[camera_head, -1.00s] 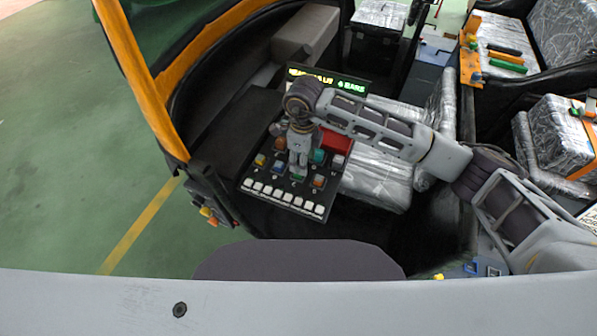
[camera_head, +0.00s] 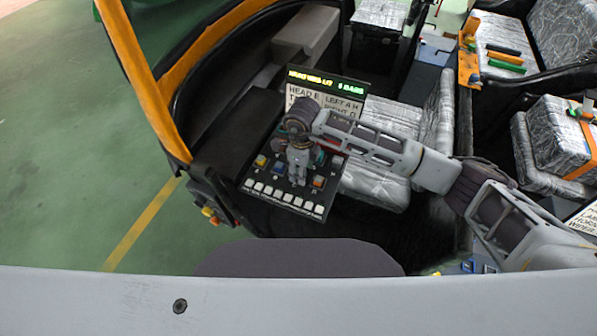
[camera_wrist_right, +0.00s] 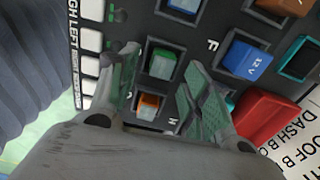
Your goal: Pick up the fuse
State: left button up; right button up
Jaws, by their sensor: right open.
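My right gripper (camera_head: 298,175) is over the lower part of a dark, tilted panel (camera_wrist_right: 217,22) in the vehicle. In the right wrist view the gripper (camera_wrist_right: 160,62) is open, its fingers on either side of a small green block (camera_wrist_right: 163,67) seated in a socket. An orange block (camera_wrist_right: 149,104) also shows between the fingers. A blue block marked 12 V (camera_wrist_right: 247,60) lies right of the right finger. Several such coloured fuse-like blocks sit in the panel; I cannot tell which is the fuse meant, or whether the fingers touch the green one. My left gripper is not in view.
A red box (camera_wrist_right: 268,116) stands on the panel near the right finger. White buttons (camera_head: 287,197) line the panel's lower edge. A lit display (camera_head: 325,81) is at its top. An orange frame post (camera_head: 140,80) rises left; a silver-wrapped seat (camera_head: 375,185) is right.

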jog(key=shift+f, duration=0.45)
jog(key=c, duration=0.8)
